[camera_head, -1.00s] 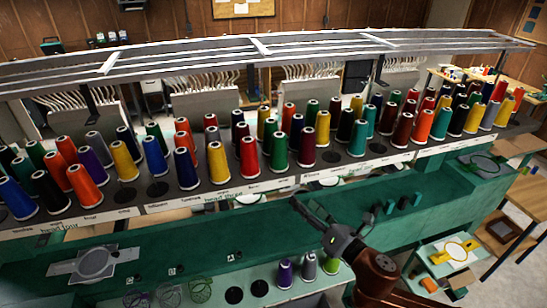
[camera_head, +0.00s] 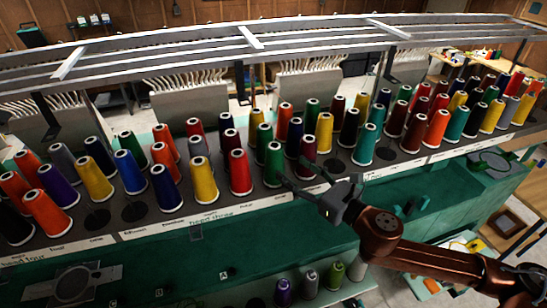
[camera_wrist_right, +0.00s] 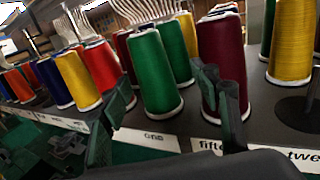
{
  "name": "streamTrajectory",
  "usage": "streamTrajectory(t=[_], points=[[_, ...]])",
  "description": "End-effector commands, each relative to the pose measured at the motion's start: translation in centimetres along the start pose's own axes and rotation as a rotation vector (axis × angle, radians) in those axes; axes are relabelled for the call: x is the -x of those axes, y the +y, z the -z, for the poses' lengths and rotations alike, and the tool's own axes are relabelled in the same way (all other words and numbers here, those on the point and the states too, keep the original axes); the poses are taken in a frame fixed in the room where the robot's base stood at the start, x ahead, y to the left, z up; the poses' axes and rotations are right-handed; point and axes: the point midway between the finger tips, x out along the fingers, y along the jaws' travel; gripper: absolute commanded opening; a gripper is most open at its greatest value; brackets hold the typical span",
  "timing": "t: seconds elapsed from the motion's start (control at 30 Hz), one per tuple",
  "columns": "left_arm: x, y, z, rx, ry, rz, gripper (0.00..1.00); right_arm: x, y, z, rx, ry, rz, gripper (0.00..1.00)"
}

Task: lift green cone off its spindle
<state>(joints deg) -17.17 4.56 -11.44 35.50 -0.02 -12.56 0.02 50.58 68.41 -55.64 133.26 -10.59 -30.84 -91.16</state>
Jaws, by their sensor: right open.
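A green cone (camera_head: 273,163) of thread stands upright in the front row of the rack, between a red cone and a maroon cone. My right gripper (camera_head: 298,174) is open just in front of it and to its right, with its fingers pointing at the row. In the right wrist view the green cone (camera_wrist_right: 157,78) stands ahead between the two spread fingers (camera_wrist_right: 160,108), and the gripper looks empty. I cannot tell whether a finger touches the cone. Its spindle is hidden inside it. My left gripper is not in view.
The red cone (camera_head: 240,172) and maroon cone (camera_head: 307,157) stand close on either side. Another green cone (camera_head: 264,136) is behind. Empty dark discs (camera_head: 134,211) show in the front row. White rails (camera_head: 250,37) run above the rack. A green table (camera_head: 260,240) lies below.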

Motion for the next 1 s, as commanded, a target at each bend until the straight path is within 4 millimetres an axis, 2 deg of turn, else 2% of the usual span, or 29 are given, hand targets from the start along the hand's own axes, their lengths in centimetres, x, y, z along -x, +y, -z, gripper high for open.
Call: streamTrajectory(t=[0.37, 0.6, 0.87, 1.0], points=[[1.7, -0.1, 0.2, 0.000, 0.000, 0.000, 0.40, -4.8, 1.2, -0.2, -0.005, -0.001, -0.021, 0.56], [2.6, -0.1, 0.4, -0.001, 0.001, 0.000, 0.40, -7.5, 1.2, 0.1, -0.003, -0.001, -0.017, 0.56], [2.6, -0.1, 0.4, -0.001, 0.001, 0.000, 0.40, -7.7, 1.1, 0.2, -0.001, 0.000, -0.015, 0.56], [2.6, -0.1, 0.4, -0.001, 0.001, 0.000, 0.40, -7.7, 1.1, 0.2, -0.002, 0.000, -0.014, 0.49]])
